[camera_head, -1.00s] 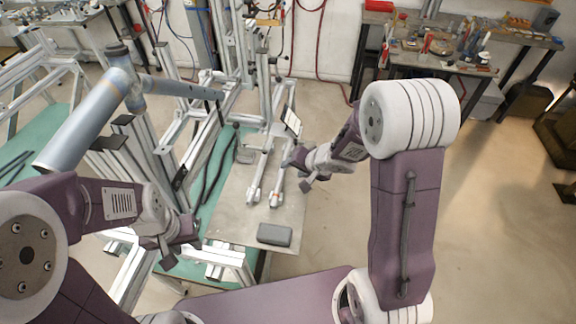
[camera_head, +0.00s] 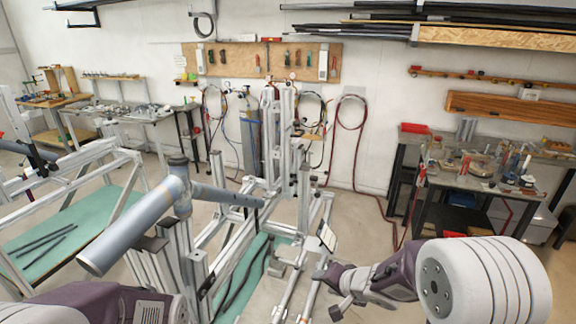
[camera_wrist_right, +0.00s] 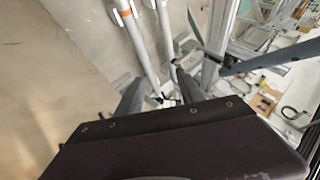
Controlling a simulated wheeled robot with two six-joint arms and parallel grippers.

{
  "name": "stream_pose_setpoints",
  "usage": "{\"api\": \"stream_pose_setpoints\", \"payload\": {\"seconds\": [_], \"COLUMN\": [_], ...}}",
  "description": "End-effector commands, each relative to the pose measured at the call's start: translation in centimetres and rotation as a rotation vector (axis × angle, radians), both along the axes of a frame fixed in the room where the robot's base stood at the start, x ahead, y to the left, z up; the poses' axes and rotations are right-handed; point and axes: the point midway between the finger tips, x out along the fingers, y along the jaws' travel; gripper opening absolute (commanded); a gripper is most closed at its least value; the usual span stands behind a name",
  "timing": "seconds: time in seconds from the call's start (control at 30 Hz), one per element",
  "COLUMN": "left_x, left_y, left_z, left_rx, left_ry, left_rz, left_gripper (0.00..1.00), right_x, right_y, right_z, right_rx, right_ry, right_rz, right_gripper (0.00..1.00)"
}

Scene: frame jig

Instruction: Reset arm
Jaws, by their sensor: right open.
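My right gripper (camera_head: 326,292) is near the bottom middle of the head view, at the end of my purple and white right arm. Its two fingers are apart, and I see nothing held between them. In the right wrist view the dark fingers (camera_wrist_right: 160,96) also stand apart, with pale metal tubes (camera_wrist_right: 142,48) beyond them. My left arm (camera_head: 130,306) shows only partly at the bottom left of the head view; its gripper is out of the picture.
The metal frame jig (camera_head: 302,180) stands just beyond my right gripper. A large blue-grey tube assembly (camera_head: 135,228) stands to the left. A cluttered workbench (camera_head: 478,178) is at the right. Open floor (camera_head: 365,238) lies between jig and bench.

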Motion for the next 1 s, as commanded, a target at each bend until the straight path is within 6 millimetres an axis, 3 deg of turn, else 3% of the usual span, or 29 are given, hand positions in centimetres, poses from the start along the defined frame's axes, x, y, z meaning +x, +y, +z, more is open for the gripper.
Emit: {"api": "stream_pose_setpoints", "payload": {"seconds": [0.07, 0.2, 0.3, 0.43, 0.6, 1.0], "left_x": [0.0, 0.0, 0.0, 0.0, 0.0, 0.0], "left_y": [0.0, 0.0, 0.0, 0.0, 0.0, 0.0], "left_z": [-0.6, -0.8, -0.8, -0.7, -0.7, -0.7], "left_rx": [0.0, 0.0, 0.0, 0.0, 0.0, 0.0], "left_ry": [0.0, 0.0, 0.0, 0.0, 0.0, 0.0], "left_rz": [0.0, 0.0, 0.0, 0.0, 0.0, 0.0], "left_gripper": [0.36, 0.36, 0.36, 0.36, 0.36, 0.36], "right_x": [-0.9, -6.4, -11.7, -16.8, -18.4, -18.3], "right_y": [-1.9, -5.7, -6.3, -5.4, -5.0, -5.0], "right_z": [0.9, -0.4, -2.3, -3.8, -4.0, -4.0], "right_rx": [-0.07, -0.295, -0.39, -0.429, -0.476, -0.485], "right_ry": [-0.013, 0.127, 0.295, 0.454, 0.477, 0.471], "right_rz": [-0.093, -0.098, 0.024, 0.254, 0.452, 0.469], "right_gripper": [0.45, 0.45, 0.45, 0.45, 0.45, 0.45]}}
